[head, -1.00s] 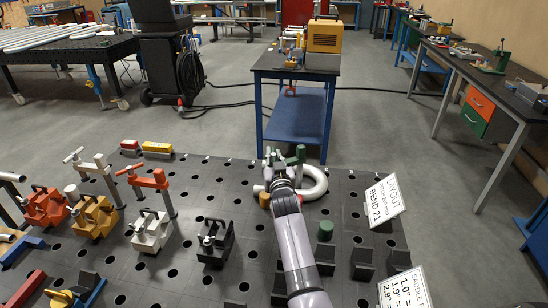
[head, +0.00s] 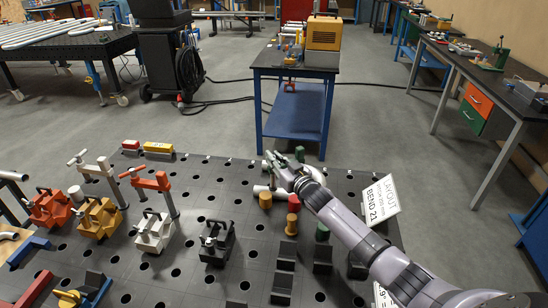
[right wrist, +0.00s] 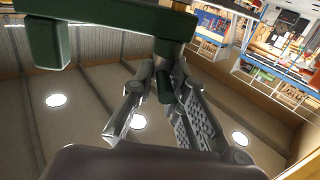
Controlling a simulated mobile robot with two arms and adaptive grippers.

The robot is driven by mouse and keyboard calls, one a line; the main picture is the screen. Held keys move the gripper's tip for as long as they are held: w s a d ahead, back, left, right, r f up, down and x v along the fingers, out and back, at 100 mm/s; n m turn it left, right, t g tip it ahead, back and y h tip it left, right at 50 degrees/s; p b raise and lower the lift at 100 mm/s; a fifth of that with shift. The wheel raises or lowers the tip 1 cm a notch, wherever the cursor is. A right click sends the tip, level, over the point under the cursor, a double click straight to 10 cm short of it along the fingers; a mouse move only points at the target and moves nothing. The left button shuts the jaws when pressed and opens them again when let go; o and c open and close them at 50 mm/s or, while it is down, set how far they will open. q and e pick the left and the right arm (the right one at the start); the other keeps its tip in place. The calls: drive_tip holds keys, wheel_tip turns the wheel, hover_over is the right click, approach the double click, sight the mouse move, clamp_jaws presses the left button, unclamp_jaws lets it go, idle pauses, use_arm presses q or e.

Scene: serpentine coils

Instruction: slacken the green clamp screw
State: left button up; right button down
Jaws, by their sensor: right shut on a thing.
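The dark green clamp (head: 300,153) stands at the far edge of the black table in the head view, partly hidden by my right gripper. In the right wrist view its green frame (right wrist: 110,22) crosses the top. The green clamp screw (right wrist: 165,85) hangs down from the frame, between the fingers of my right gripper (right wrist: 163,108). My right gripper is shut on this screw. In the head view the right gripper (head: 279,167) reaches in from the lower right, and the screw cannot be made out clearly there. My left gripper is not in view.
A white pipe (head: 262,189) lies by the clamp, mostly behind my right arm. Orange pegs (head: 293,203) and black blocks (head: 285,255) stand nearby. Red (head: 48,208), orange (head: 97,218), white (head: 153,232) and black (head: 216,243) clamp blocks stand left. A layout sign (head: 382,200) stands right.

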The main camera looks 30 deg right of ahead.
drive_tip(key=n+g+y+b, duration=0.1)
drive_tip(key=n+y+b, duration=0.1)
drive_tip(key=y+b, duration=0.1)
drive_tip(key=n+g+y+b, duration=0.2)
drive_tip(key=n+y+b, duration=0.1)
drive_tip(key=b, duration=0.3)
drive_tip(key=d+n+g+y+b, duration=0.1)
drive_tip(key=n+g+y+b, duration=0.1)
drive_tip(key=n+y+b, duration=0.1)
drive_tip(key=shift+w+f+y+b, duration=0.1)
drive_tip(key=shift+w+y+b, duration=0.15)
drive_tip(key=shift+y+b, duration=0.7)
drive_tip(key=shift+r+n+g+y+b, duration=0.3)
drive_tip(key=shift+n+g+y+b, duration=0.25)
drive_tip(key=shift+y+b, duration=0.25)
drive_tip(key=shift+d, duration=0.1)
drive_tip(key=c, duration=2)
unclamp_jaws()
drive_tip(key=o, duration=0.4)
drive_tip(key=shift+f, duration=0.1)
drive_tip(key=v, duration=1.2)
drive_tip(key=shift+o, duration=0.4)
